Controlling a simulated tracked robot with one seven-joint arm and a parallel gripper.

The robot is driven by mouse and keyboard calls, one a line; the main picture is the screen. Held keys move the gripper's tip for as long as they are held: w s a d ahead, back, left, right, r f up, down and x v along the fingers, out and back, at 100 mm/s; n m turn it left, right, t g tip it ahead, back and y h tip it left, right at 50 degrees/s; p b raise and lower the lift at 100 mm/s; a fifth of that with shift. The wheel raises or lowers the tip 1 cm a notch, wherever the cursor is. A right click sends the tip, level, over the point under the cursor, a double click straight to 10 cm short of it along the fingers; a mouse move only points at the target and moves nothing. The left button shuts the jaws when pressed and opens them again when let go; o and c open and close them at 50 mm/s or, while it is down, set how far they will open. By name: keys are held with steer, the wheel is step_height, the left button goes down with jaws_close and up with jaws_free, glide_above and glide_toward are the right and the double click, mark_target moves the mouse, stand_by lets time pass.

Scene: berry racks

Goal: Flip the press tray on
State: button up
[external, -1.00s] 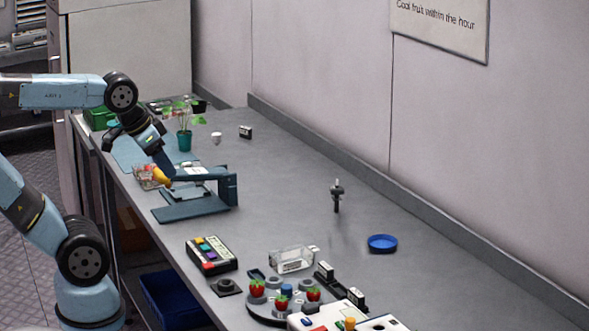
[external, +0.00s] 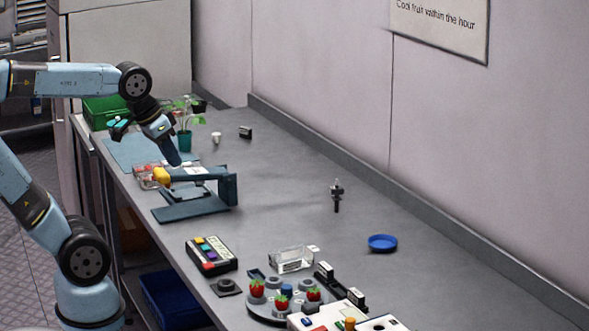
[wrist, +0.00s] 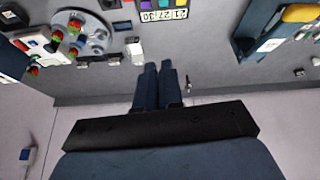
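The press (external: 190,211) is a dark blue frame with a flat base, an upright post on its right and an upper arm. A yellow handle (external: 163,175) sits at the arm's left end. In the wrist view the press (wrist: 262,38) is at the upper right with its yellow handle (wrist: 300,13). My gripper (external: 175,161) is in the air just above and behind the yellow handle, apart from it as far as I can see. In the wrist view my gripper's fingers (wrist: 158,66) are together with nothing between them.
A clear punnet with fruit (external: 143,176) stands left of the press, and a potted plant (external: 185,140) behind it. A keypad box (external: 211,255) and a round stand with strawberries (external: 268,307) are in front. The bench right of the press is mostly clear.

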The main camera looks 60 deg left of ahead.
steer(key=w+a+n, duration=0.1)
steer(key=w+a, duration=0.1)
steer(key=w, duration=0.1)
steer(key=w+a+r+n+g, duration=0.1)
steer(key=w+a+n, duration=0.1)
steer(key=w+a, duration=0.1)
steer(key=w+a+n+g, duration=0.1)
steer(key=w+a, duration=0.2)
steer(key=shift+w+a+r, duration=0.2)
steer(key=shift+a+r, duration=0.05)
jaws_close()
steer(key=n+g+h, duration=0.3)
steer(key=n+h, duration=0.2)
steer(key=n, duration=0.8)
glide_above(177, 189)
steer(key=a, duration=0.4)
step_height(177, 189, down, 18)
steer(key=shift+d+f, duration=0.1)
steer(key=shift+f, duration=0.1)
steer(key=shift+d+f, duration=0.1)
steer(key=x, duration=0.9)
steer(key=shift+f, duration=0.4)
